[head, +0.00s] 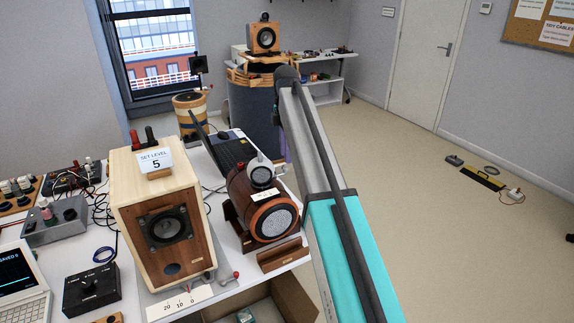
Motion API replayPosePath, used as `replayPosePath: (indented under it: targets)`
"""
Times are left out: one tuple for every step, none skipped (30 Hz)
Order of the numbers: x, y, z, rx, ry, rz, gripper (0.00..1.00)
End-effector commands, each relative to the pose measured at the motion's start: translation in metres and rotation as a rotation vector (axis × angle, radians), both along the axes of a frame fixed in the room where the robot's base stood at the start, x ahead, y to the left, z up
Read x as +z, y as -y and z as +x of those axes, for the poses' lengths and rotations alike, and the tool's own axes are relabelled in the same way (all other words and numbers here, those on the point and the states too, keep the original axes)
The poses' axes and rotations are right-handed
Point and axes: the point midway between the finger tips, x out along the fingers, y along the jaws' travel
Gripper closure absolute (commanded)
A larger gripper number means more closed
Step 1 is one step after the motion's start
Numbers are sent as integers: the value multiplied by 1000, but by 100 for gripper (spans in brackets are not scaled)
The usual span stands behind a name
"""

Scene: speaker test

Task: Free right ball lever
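A small lever with a red ball end (236,275) sticks out to the right at the lower front of a wooden box speaker (125,190). Its rod and mount look grey and are too small to make out clearly. A scale plate (180,303) marked 20, 10, 0 lies below the speaker's front. The speaker carries a card reading "SET LEVEL 5" (154,161). My arm rises from the lower right to a dark joint near the top middle, right of the speakers. My gripper is not visible, so its state does not show.
A barrel-shaped speaker (274,222) stands right of the box speaker, with a laptop (232,150) behind it. A black control box (92,289) and cables crowd the left side. An open cardboard box (290,292) is below the table's front edge. The floor (460,240) at right is mostly clear.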

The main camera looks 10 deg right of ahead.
Motion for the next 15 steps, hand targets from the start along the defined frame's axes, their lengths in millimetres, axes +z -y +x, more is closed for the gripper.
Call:
replayPosePath:
  targets:
    - [-6, 0, -2, 0, -2, 0, 67]
    - [-10, 0, -2, 0, -1, 0, 67]
    - [-16, 0, -1, 0, -1, 0, 67]
    - [-20, 0, -1, -1, -1, 0, 67]
    - [-24, 0, -1, -1, -2, 0, 67]
    - [-29, 1, -2, -1, -2, 0, 67]
    - [-33, 1, -1, -1, -1, 0, 67]
    - [-37, 1, -1, -1, -1, 0, 67]
    - [-41, 1, -1, -1, -1, 0, 67]
    - [-45, 1, -1, -1, -1, 0, 67]
    - [-47, 1, -1, -1, -1, 0, 67]
    - [-51, 1, -1, -1, -1, 0, 67]
    - [-53, 1, -1, -1, -1, 0, 67]
    - [-55, 1, -1, -1, 0, 0, 67]
    - [-57, 1, -1, -1, 0, 0, 67]
